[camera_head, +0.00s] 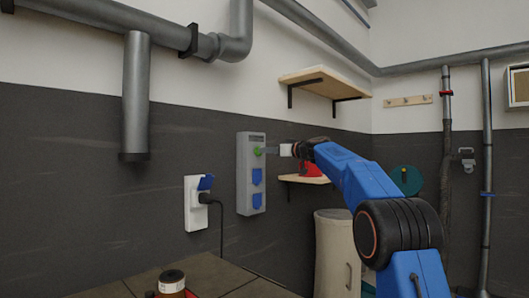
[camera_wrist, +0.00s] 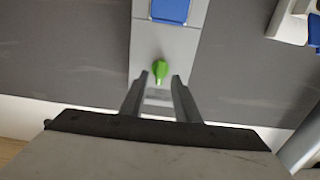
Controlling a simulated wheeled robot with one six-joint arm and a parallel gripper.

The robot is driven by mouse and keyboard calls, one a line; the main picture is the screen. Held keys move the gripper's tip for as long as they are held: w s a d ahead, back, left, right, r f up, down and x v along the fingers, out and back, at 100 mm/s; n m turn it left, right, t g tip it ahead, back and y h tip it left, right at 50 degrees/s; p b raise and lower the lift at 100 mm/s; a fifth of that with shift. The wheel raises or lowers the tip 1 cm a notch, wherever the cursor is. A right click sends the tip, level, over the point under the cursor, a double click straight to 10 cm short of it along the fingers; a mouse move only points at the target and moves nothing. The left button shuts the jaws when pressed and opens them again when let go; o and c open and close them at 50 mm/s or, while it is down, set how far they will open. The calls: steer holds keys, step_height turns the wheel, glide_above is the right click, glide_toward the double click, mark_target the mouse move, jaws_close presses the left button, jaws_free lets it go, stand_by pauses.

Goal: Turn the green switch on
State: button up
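The green switch (camera_head: 257,151) is a small knob near the top of a grey wall panel (camera_head: 243,185) with blue socket covers below it. In the wrist view the green switch (camera_wrist: 160,70) points toward the gripper, on the light grey panel (camera_wrist: 178,42). My gripper (camera_head: 268,151) is beside the switch in the head view, reaching in from the right. In the wrist view my gripper (camera_wrist: 160,80) has its two fingers apart, with the switch between or just beyond their tips. I cannot tell whether the fingers touch it.
A white socket box (camera_head: 197,205) with a black plug and cable is left of the panel. A wooden shelf (camera_head: 312,78) is above my arm and a red item (camera_head: 310,169) sits on a lower shelf. A jar (camera_head: 172,282) stands on the table in front.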

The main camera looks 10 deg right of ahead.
steer(key=shift+x, duration=1.2)
jaws_close()
steer(key=shift+m, duration=0.3)
steer(key=m, duration=1.7)
steer(key=shift+w+d+f, duration=0.15)
steer(key=shift+d+f, duration=0.05)
steer(key=shift+d, duration=0.05)
steer(key=shift+m, duration=0.3)
